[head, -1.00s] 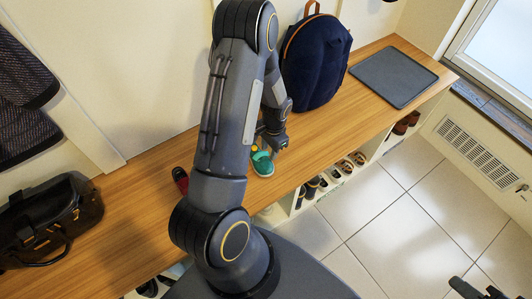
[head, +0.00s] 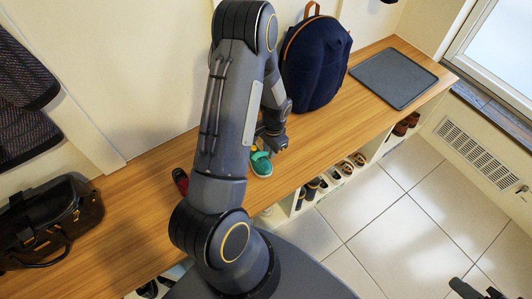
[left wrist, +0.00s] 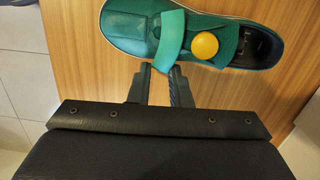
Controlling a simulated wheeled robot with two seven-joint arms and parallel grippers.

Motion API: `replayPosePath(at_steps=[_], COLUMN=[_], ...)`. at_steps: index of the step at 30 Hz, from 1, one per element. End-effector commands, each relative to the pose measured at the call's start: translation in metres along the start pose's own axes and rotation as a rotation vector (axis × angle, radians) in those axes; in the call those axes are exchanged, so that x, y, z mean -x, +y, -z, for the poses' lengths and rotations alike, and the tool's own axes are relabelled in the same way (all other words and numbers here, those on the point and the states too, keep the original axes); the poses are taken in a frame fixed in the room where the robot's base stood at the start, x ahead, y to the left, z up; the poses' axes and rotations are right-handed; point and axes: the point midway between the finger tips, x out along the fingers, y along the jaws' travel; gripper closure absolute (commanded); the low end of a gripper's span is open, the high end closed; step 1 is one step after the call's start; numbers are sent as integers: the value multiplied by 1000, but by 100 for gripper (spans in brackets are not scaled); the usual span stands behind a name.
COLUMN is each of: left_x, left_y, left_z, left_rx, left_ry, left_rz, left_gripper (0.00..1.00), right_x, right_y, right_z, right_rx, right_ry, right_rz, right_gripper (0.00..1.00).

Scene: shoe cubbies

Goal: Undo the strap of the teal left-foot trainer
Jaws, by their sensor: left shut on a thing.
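The teal trainer (head: 261,165) sits on the wooden bench below the navy backpack. In the left wrist view the trainer (left wrist: 130,25) lies across the top, with a lighter green strap (left wrist: 171,38) over it. A yellow-orange round piece (left wrist: 204,45) is beside the strap, near the shoe's dark opening. What seems to be my right gripper (head: 478,291) shows partly at the bottom right, away from the bench.
A red shoe (head: 181,181) is left of my arm, partly hidden. The navy backpack (head: 316,62) stands behind the trainer. A grey mat (head: 394,77) lies on the right and a black bag (head: 45,222) on the left. Cubbies below the bench hold several shoes.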

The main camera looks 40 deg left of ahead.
Motion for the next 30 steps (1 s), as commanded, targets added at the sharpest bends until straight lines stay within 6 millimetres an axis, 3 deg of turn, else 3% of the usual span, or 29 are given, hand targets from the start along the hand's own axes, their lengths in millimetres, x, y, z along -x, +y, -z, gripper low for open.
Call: replayPosePath(at_steps=[30], left_x=[22], left_y=[5], left_z=[-8], left_rx=[-21], left_ry=[156], left_rz=[54], left_gripper=[90], right_x=[-3], right_y=[1], right_z=[-2], right_rx=[0], right_ry=[0], right_rz=[0], right_gripper=[64])
